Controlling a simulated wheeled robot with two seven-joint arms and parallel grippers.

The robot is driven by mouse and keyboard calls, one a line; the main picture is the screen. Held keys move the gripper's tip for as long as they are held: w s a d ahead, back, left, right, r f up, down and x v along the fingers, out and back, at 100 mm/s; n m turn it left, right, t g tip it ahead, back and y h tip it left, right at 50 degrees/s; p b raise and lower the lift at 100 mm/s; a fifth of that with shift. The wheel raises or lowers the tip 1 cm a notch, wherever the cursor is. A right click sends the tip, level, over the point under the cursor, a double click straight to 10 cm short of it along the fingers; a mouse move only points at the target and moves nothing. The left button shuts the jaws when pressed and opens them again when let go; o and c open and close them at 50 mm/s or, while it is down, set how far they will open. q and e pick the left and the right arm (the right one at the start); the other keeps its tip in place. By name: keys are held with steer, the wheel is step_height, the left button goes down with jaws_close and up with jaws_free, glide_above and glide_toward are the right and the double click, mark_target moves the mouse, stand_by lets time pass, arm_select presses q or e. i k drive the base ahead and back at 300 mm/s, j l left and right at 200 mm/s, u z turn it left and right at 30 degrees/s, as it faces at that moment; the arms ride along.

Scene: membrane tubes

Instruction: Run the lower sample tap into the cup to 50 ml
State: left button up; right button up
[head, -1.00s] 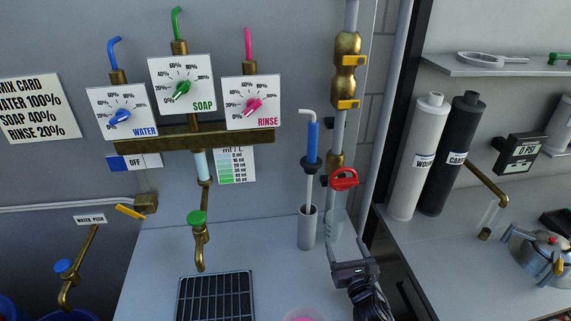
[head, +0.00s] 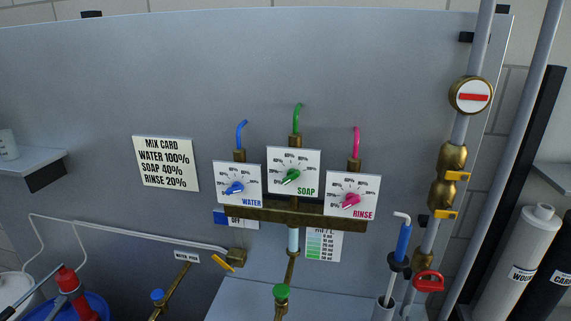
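A grey vertical pipe (head: 475,65) at the right carries brass fittings with two yellow levers, an upper one (head: 459,175) and a lower one (head: 446,213). A red handle (head: 429,281) sits below them near the bottom edge. I cannot tell which of these is the lower sample tap. A clear cup (head: 8,145) stands on the shelf at the far left; I cannot tell if it is the task's cup. Neither gripper is in view.
Water, soap and rinse dials (head: 292,176) stand above a brass bar. A green-handled tap (head: 281,292) is below. A blue-handled tube (head: 402,243) stands left of the pipe. A blue bucket (head: 98,305) with a red object is at lower left.

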mark_target(448, 213)
steer(key=k+l, duration=0.1)
steer(key=k, duration=0.4)
steer(key=k+l, duration=0.15)
steer(key=k, duration=0.35)
